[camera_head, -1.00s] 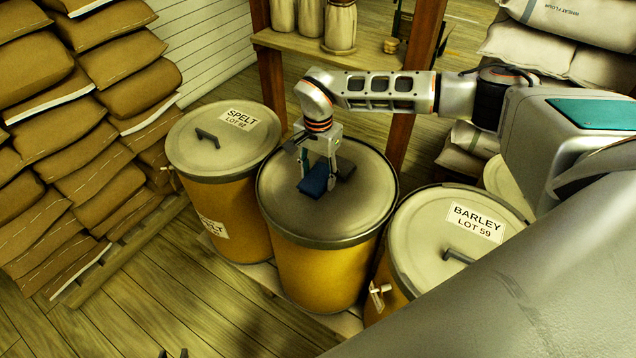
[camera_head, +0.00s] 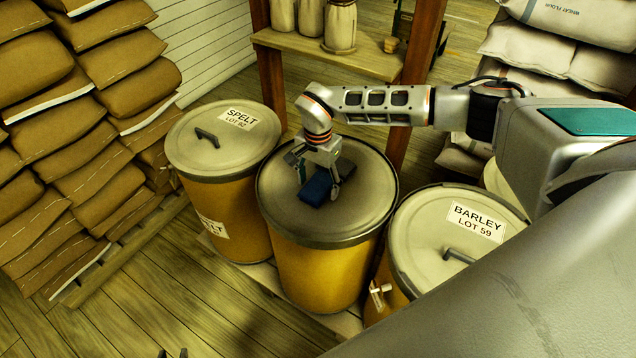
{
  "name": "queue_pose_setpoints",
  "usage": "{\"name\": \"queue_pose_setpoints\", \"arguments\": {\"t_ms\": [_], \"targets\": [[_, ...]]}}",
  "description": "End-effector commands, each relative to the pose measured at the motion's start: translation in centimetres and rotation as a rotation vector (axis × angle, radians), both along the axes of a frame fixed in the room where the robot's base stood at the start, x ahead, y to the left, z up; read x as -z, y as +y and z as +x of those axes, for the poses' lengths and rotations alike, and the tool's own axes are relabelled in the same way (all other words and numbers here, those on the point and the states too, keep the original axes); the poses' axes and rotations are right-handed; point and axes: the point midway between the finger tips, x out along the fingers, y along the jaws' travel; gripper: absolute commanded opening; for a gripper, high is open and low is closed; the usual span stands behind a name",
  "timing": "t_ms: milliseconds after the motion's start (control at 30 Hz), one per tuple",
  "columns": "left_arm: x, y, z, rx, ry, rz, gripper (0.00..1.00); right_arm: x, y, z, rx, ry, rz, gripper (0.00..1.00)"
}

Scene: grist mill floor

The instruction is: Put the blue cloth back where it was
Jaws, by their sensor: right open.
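The blue cloth (camera_head: 315,189) looks like a small dark folded pad on the lid of the middle drum (camera_head: 280,222). My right gripper (camera_head: 319,180) is directly over the cloth, with its fingers apart on either side of it. The gripper hides part of the cloth and the middle of the lid. I cannot tell whether the fingers touch the cloth. Only the dark fingertips of my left gripper (camera_head: 173,353) show at the bottom edge, apart with nothing between them.
The spelt drum (camera_head: 184,142) stands to the left and the barley drum (camera_head: 418,235) to the right, close by. Brown sacks (camera_head: 85,150) are stacked at left. A wooden shelf (camera_head: 330,58) with small sacks is behind. Floor is clear at front left.

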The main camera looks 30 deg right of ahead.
Motion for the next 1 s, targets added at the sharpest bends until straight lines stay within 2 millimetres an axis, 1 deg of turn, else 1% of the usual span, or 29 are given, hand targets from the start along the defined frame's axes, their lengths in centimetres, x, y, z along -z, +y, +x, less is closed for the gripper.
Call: {"name": "queue_pose_setpoints", "arguments": {"t_ms": [133,233,367,500,700,833,1000], "targets": [[-0.1,0.0,0.0,0.0,0.001,0.0,0.25,-0.6,0.0,0.0,0.0,-0.002,0.001,0.63],[-0.1,0.0,0.0,0.0,0.001,0.0,0.25,-1.8,0.0,0.1,0.0,-0.003,-0.001,0.63],[-0.1,0.0,0.0,0.0,0.002,0.001,0.25,-4.4,-0.1,0.2,0.0,-0.005,-0.001,0.63],[-0.2,0.0,0.0,0.0,0.002,0.001,0.25,-7.3,-0.1,0.1,0.0,-0.005,-0.001,0.63],[-0.3,0.0,0.0,0.0,0.001,0.0,0.25,-10.6,0.0,0.1,0.0,-0.003,-0.001,0.63],[-0.3,0.0,0.0,0.0,0.001,0.0,0.25,-11.8,0.0,0.0,0.0,0.0,0.0,0.63],[-0.3,0.0,0.0,0.0,0.0,0.0,0.25,-12.4,0.0,0.0,0.0,0.001,-0.001,0.63]]}}
